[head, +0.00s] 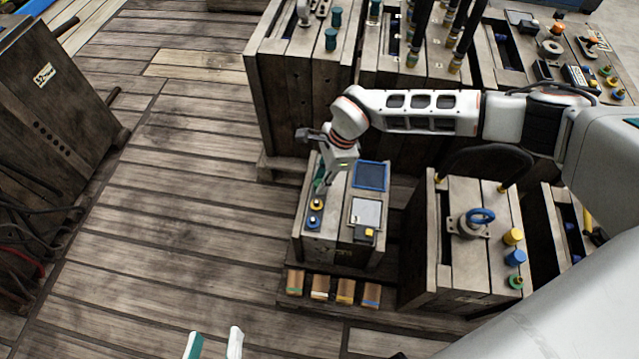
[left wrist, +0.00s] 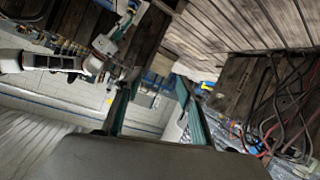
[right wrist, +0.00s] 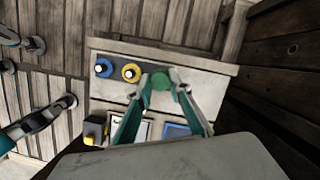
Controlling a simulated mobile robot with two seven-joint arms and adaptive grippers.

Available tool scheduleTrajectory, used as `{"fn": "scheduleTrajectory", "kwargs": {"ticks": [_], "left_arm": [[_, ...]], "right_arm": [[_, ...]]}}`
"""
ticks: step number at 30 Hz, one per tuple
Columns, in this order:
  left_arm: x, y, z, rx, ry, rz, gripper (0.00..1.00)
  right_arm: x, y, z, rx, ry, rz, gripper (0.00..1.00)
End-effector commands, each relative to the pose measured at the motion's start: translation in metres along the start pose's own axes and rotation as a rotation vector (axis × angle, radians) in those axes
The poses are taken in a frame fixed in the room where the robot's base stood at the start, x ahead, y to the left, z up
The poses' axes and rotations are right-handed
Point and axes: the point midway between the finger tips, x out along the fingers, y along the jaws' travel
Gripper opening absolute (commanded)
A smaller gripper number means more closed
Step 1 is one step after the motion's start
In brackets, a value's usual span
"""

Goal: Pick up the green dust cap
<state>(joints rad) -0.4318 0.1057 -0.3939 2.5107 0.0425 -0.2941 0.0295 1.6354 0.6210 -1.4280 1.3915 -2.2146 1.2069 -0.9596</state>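The green dust cap (right wrist: 160,82) stands at the end of a row with a blue cap (right wrist: 104,67) and a yellow cap (right wrist: 131,72) on top of a wooden-sided mould. My right gripper (right wrist: 161,78) comes down over it, its fingertips drawn in against both sides of the cap. In the head view my right gripper (head: 323,182) is above the same mould (head: 318,245) and mostly hides the green cap. My left gripper (head: 214,342) is open and empty at the bottom edge of the head view, and its spread fingers show in the left wrist view (left wrist: 156,88).
A blue-framed panel (head: 371,175) and a pale plate (head: 366,212) lie beside the caps. The mould to the right (head: 457,262) carries yellow, blue and green caps and a blue ring. Larger moulds (head: 300,100) stand behind. Plank floor (head: 170,220) at left is clear.

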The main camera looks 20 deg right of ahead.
Motion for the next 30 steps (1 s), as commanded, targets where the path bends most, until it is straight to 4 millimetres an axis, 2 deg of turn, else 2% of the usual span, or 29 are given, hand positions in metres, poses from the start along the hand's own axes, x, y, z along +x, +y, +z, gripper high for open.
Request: {"fn": "scheduleTrajectory", "kwargs": {"ticks": [7,11,14,19,22,30], "left_arm": [[0.0,-0.002,0.0,0.005,0.0,-0.003,0.4],[0.0,-0.003,-0.006,0.027,0.007,-0.006,0.4],[-0.001,-0.009,-0.015,0.078,0.01,-0.017,0.4],[-0.006,-0.027,-0.022,0.211,-0.01,-0.043,0.4],[-0.01,-0.034,-0.006,0.238,-0.054,-0.056,0.4],[-0.017,-0.049,0.006,0.294,-0.102,-0.079,0.4]], "right_arm": [[0.0,0.001,-0.001,0.0,0.001,0.001,0.11],[-0.01,-0.001,0.003,-0.001,0.0,-0.003,0.11],[-0.028,-0.003,0.008,-0.004,-0.001,-0.009,0.11],[-0.074,-0.006,0.022,-0.006,-0.004,-0.018,0.11],[-0.103,-0.006,0.03,-0.007,-0.004,-0.019,0.11],[-0.163,-0.003,0.046,-0.004,-0.003,-0.012,0.11]]}}
